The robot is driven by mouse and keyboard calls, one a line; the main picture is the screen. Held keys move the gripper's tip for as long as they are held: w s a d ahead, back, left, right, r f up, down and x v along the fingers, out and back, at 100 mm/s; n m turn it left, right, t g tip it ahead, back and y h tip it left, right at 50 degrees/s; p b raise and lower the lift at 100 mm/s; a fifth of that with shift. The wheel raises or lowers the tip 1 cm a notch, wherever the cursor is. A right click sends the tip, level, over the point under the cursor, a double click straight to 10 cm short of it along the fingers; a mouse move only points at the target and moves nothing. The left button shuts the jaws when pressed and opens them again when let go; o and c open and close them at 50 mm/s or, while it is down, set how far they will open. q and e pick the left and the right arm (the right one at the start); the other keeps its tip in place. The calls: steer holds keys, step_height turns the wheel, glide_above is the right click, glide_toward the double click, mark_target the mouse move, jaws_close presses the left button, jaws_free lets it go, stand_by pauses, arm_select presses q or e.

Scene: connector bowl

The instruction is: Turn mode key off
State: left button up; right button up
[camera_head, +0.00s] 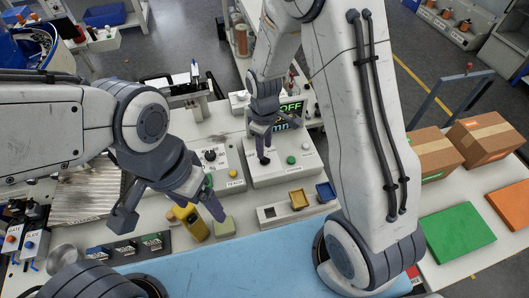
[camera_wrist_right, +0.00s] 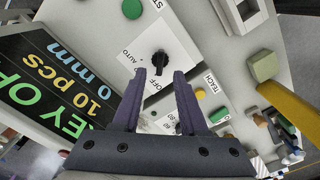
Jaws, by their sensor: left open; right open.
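The mode key is a black knob (camera_wrist_right: 160,63) on a white label plate with AUTO and OFF markings in the right wrist view. In the head view the knob (camera_head: 264,160) shows on the control box. The display (camera_wrist_right: 55,85) shows green letters "KEY OF", cut off at the picture edge; in the head view it shows "OFF" (camera_head: 290,108). My right gripper (camera_wrist_right: 159,75) is open, its fingertips close to the knob, one on each side in the picture; contact cannot be told. My left gripper (camera_head: 170,212) is open and empty over the front of the table.
A green button (camera_head: 291,160) sits beside the key. A second box with a black dial (camera_head: 210,155) and TEACH label stands to the left. A yellow device (camera_head: 190,222) is near my left gripper. Cardboard boxes (camera_head: 425,153) stand at the right. The blue mat (camera_head: 235,262) is clear.

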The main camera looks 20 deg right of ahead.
step_height(320, 180, up, 6)
stand_by(0.6)
